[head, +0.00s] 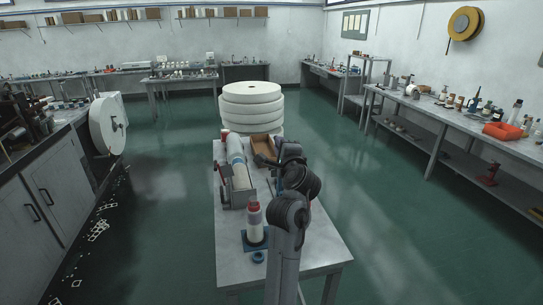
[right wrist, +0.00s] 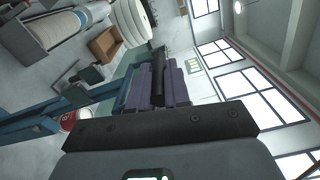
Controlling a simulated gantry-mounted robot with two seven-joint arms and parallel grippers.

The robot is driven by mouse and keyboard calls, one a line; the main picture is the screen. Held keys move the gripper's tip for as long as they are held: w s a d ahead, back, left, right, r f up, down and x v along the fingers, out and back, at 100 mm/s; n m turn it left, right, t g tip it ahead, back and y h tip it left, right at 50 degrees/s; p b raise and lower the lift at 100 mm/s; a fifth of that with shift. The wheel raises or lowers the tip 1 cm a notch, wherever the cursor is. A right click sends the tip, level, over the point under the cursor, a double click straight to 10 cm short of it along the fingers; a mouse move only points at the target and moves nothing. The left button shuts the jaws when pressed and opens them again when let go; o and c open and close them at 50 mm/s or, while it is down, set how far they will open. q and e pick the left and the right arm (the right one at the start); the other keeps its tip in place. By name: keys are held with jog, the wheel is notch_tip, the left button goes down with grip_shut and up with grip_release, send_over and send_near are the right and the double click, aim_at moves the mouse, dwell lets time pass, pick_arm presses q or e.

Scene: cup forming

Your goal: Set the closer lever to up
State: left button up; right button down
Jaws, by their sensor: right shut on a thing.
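The closer lever shows as a dark round grip (right wrist: 158,78) at the end of blue bars (right wrist: 60,112) in the right wrist view. My right gripper (right wrist: 155,85) is shut on the dark grip, which lies between its purple finger pads. In the head view my right gripper (head: 265,160) is small and partly hidden by my own arm, and most of the lever is hidden there too. My left gripper is not in view.
A long white roll (head: 237,162) on a grey machine lies along the table's left side. An open cardboard box (head: 266,146) stands at the back, before stacked white rolls (head: 252,98). A small blue ring (head: 258,257) lies in front. The table's right front (head: 325,250) is clear.

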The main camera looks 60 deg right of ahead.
jog(key=shift+s+d, duration=0.2)
jog(key=shift+s, duration=0.1)
jog(key=shift+m, duration=0.3)
jog(key=c, duration=1.1)
grip_release()
jog(key=shift+s+d, duration=0.1)
jog(key=shift+a, duration=0.25)
jog(key=p+v, duration=0.1)
jog(key=v, duration=0.9)
jog(key=shift+s, duration=0.2)
